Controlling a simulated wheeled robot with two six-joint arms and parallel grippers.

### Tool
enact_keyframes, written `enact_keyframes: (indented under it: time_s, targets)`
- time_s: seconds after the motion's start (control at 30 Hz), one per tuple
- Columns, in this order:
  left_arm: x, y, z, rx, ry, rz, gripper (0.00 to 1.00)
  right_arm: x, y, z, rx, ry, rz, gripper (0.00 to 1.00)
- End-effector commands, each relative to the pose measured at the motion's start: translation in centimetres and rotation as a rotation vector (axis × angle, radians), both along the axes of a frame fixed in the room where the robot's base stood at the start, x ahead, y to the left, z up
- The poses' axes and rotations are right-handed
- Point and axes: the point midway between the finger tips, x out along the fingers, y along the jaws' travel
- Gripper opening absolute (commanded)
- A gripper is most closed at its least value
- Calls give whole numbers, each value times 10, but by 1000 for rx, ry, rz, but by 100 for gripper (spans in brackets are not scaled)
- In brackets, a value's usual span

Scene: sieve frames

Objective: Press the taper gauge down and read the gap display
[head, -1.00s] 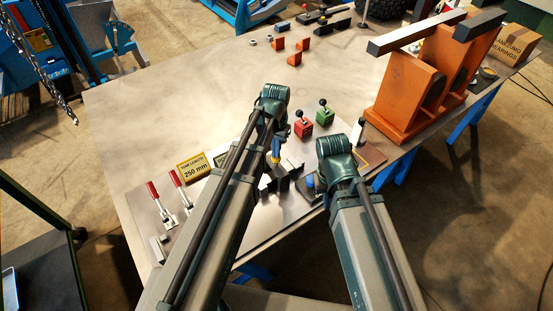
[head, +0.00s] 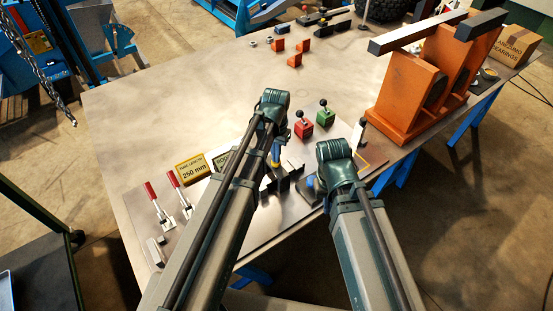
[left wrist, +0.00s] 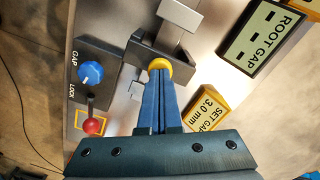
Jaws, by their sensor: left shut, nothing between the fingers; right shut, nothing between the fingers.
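My left gripper (left wrist: 160,72) is shut, its blue fingertips right at the round yellow cap of the taper gauge (left wrist: 180,70) in the left wrist view. The fingertips overlap the cap; I cannot tell if they touch it. The gauge's lower part is hidden. The root gap display (left wrist: 262,38) shows dashes on a pale face; in the head view my left arm partly covers it. My left gripper (head: 275,158) is small in the head view. My right gripper is hidden behind its own wrist.
A blue GAP knob (left wrist: 90,73) and red LOCK lever (left wrist: 94,126) sit left of the gauge in the left wrist view. A yellow SET GAP 3.0 mm sign (left wrist: 208,106) is at right. Red-handled clamps (head: 158,203) and an orange stand (head: 408,92) are on the table.

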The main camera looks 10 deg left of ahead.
Motion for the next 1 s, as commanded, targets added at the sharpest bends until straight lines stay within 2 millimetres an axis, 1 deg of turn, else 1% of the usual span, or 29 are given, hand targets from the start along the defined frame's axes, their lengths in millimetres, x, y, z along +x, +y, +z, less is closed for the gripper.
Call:
enact_keyframes:
  time_s: [0.53, 0.63, 0.77, 1.0]
  targets:
    - [-1, 0, 0, 0, 2, 0, 0, 0, 0, 0, 0, 0, 0, 0]
    - [-1, 0, 2, 0, 2, 0, 0, 0, 0, 2, 0, 0, 0, 0]
    - [-1, 0, 12, 0, 2, 0, 0, 0, 0, 12, 0, 0, 0, 0]
    - [-1, 0, 36, -1, 1, 0, 0, 0, 0, 36, 0, 0, 0, 0]
